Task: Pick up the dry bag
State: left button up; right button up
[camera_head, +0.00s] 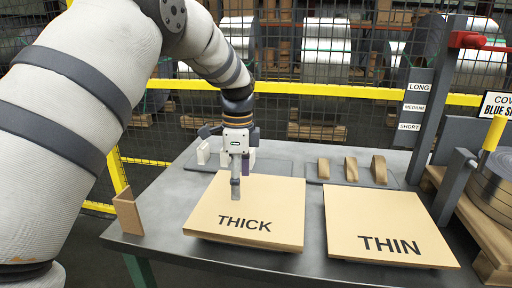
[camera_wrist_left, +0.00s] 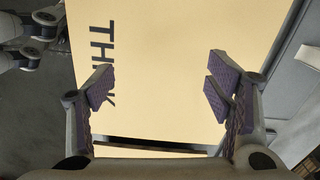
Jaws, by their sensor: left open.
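Nothing is clearly recognisable as a dry bag. Small white upright pieces (camera_head: 203,153) stand on the dark mat at the back left of the table, partly hidden behind my left gripper; I cannot tell whether they are bags. White shapes (camera_wrist_left: 311,57) also show at the right edge of the left wrist view. My left gripper (camera_head: 236,190) points down over the tan board marked THICK (camera_head: 275,200), in front of the white pieces. In the left wrist view, its purple-padded fingers (camera_wrist_left: 159,88) are wide apart with only the board below.
A tan board marked THIN (camera_head: 350,205) lies to the right. Tan curved pieces (camera_head: 350,168) stand on the back right mat. A brown angled piece (camera_head: 127,212) stands at the left edge. A grey post (camera_head: 425,110) and a coil (camera_head: 492,180) are at the right.

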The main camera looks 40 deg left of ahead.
aim_at(252, 149)
jog(key=i+j+z, duration=0.1)
jog(key=i+j, duration=0.55)
jog(key=j, duration=0.15)
